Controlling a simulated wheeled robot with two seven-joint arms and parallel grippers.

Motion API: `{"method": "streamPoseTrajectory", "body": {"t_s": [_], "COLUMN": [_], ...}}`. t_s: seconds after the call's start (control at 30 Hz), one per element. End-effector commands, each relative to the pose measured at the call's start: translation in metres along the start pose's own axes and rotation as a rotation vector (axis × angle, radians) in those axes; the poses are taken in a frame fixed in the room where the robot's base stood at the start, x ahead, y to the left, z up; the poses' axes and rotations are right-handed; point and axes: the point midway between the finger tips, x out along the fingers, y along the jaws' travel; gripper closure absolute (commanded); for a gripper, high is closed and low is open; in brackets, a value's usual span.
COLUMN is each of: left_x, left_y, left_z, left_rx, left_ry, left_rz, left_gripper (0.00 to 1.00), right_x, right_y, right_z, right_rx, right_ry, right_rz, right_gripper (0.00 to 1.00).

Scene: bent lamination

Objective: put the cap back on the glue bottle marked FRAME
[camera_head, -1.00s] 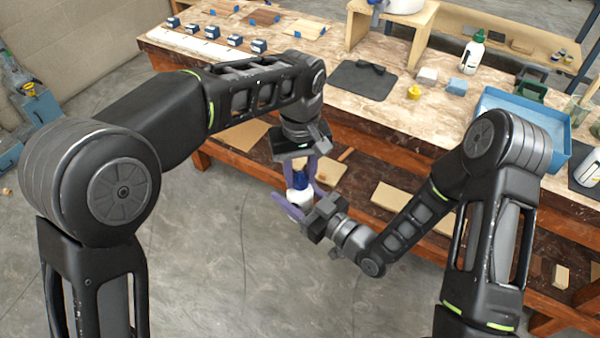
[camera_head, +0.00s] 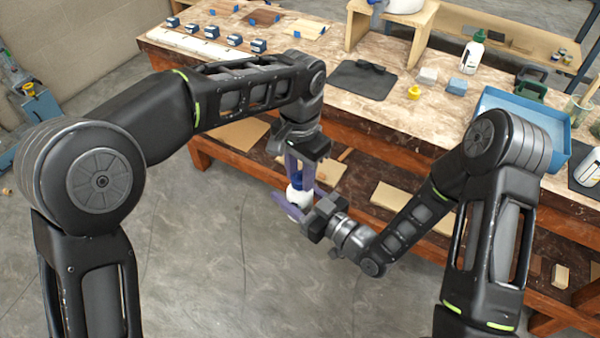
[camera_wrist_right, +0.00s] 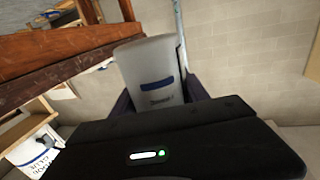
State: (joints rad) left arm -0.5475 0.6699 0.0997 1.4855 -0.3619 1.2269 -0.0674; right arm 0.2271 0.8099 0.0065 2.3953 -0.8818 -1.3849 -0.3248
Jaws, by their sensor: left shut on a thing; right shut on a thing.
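A white glue bottle (camera_head: 296,195) is held by my right gripper (camera_head: 292,207) in front of the bench, above the floor. In the right wrist view the bottle (camera_wrist_right: 150,72) has a blue band and small lettering that I cannot read. My left gripper (camera_head: 300,174) comes down from above, its purple fingers shut around a blue cap (camera_head: 296,177) at the bottle's top. The fingers partly hide the cap, so I cannot tell whether it is seated or only touching.
A white bottle with a dark green cap (camera_head: 472,52) stands on the bench (camera_head: 410,130), near a yellow piece (camera_head: 414,92), a dark mat (camera_head: 363,79) and a blue tray (camera_head: 497,99). The lower shelf holds boards (camera_head: 400,198). Open floor lies below my grippers.

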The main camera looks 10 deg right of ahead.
Motion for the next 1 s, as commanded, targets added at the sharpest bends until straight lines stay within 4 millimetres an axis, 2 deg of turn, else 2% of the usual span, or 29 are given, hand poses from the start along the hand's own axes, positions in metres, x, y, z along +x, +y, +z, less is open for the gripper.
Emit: {"method": "streamPoseTrajectory", "body": {"t_s": [0.07, 0.1, 0.4, 0.77, 1.0], "left_x": [0.000, 0.000, 0.000, -0.004, -0.034], "left_y": [-0.001, -0.001, 0.000, 0.000, -0.001], "left_z": [0.000, 0.000, 0.000, 0.000, -0.001], "left_rx": [-0.004, -0.004, -0.007, -0.008, -0.008], "left_ry": [0.000, 0.000, 0.000, 0.000, 0.003], "left_rz": [-0.001, -0.001, -0.001, -0.001, -0.002], "left_gripper": [1.00, 0.69, 0.44, 0.44, 0.44], "right_x": [0.000, 0.000, 0.000, 0.000, 0.000], "right_y": [0.000, 0.000, 0.000, 0.000, 0.000], "right_z": [-0.001, 0.000, -0.001, -0.001, -0.001], "right_rx": [0.000, 0.000, 0.000, 0.000, 0.000], "right_ry": [0.001, 0.001, 0.001, 0.001, 0.001], "right_rz": [0.000, 0.000, 0.000, 0.000, 0.000], "right_gripper": [1.00, 1.00, 1.00, 1.00, 1.00]}}
